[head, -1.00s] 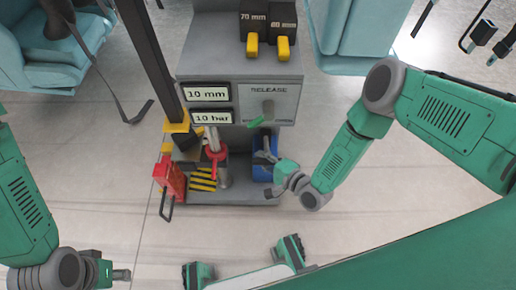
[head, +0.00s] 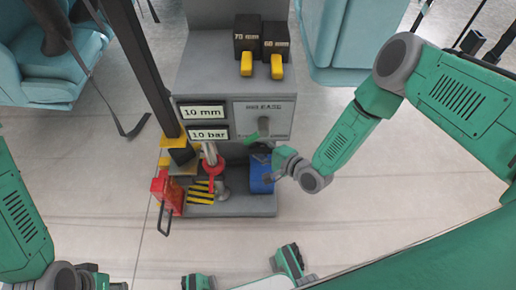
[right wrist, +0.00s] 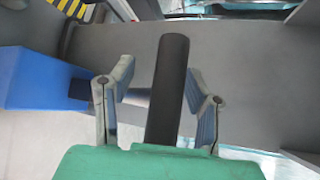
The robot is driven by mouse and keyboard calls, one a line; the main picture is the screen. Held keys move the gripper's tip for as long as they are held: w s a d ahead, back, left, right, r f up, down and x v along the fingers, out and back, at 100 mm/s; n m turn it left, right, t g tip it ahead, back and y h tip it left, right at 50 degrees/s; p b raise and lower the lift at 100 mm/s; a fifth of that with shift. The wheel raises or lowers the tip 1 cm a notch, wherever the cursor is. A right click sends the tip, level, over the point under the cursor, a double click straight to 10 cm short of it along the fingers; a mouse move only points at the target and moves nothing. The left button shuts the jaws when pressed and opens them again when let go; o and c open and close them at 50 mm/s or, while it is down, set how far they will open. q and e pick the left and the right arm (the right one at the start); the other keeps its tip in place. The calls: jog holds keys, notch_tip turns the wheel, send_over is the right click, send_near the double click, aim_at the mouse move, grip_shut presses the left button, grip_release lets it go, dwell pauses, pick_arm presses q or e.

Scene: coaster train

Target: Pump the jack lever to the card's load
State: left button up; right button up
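My right gripper (head: 270,168) is low in front of the grey stand, beside the blue box (head: 261,180). In the right wrist view its two fingers (right wrist: 160,68) are apart, one on each side of a dark round bar (right wrist: 170,85) that looks like the jack lever. Gaps show on both sides of the bar. In the head view the gripper hides this bar. The jack with a red collar (head: 212,168) stands on the base. Displays read 10 mm (head: 202,112) and 10 bar (head: 208,133). My left gripper (head: 100,278) is partly cut off at bottom left. No load card is readable.
Black blocks marked 70 mm (head: 247,37) and 60 mm (head: 275,38) sit on top. A red box (head: 166,190) and a dark post (head: 146,75) are at the left.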

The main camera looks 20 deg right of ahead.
jog(key=shift+s, duration=0.2)
jog(key=shift+s+d, duration=0.15)
jog(key=shift+s, duration=0.15)
jog(key=v, duration=1.1)
jog(key=shift+w+d+r, duration=0.1)
jog(key=shift+d+r, duration=0.05)
jog(key=shift+c, duration=0.3)
